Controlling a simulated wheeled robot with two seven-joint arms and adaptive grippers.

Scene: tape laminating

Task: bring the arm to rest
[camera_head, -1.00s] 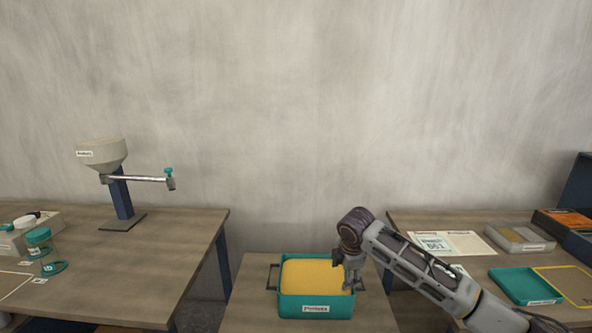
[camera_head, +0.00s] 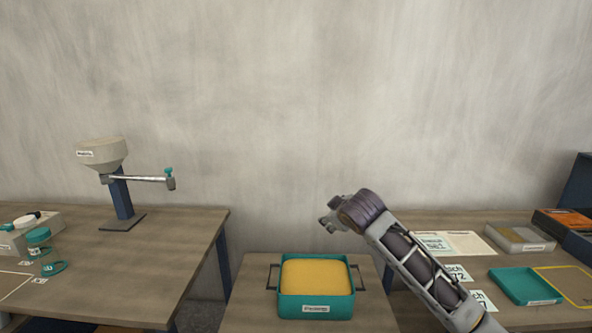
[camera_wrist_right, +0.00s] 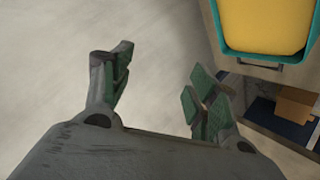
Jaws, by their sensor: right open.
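My right gripper (camera_head: 329,222) is raised above and behind the right side of the teal bin in the head view, clear of it. In the right wrist view the two fingers of the right gripper (camera_wrist_right: 160,88) are spread apart with nothing between them. The teal bin (camera_head: 316,309), filled with yellow material (camera_head: 316,276), stands on the middle table; its corner also shows in the right wrist view (camera_wrist_right: 222,35). My left gripper is in neither view.
The left table (camera_head: 150,265) holds a funnel stand (camera_head: 122,195) and a jar (camera_head: 40,247). The right table (camera_head: 490,262) holds printed cards (camera_head: 452,245), a teal tray (camera_head: 524,286) and a grey box (camera_head: 520,238). The wall is behind; the space above the bin is free.

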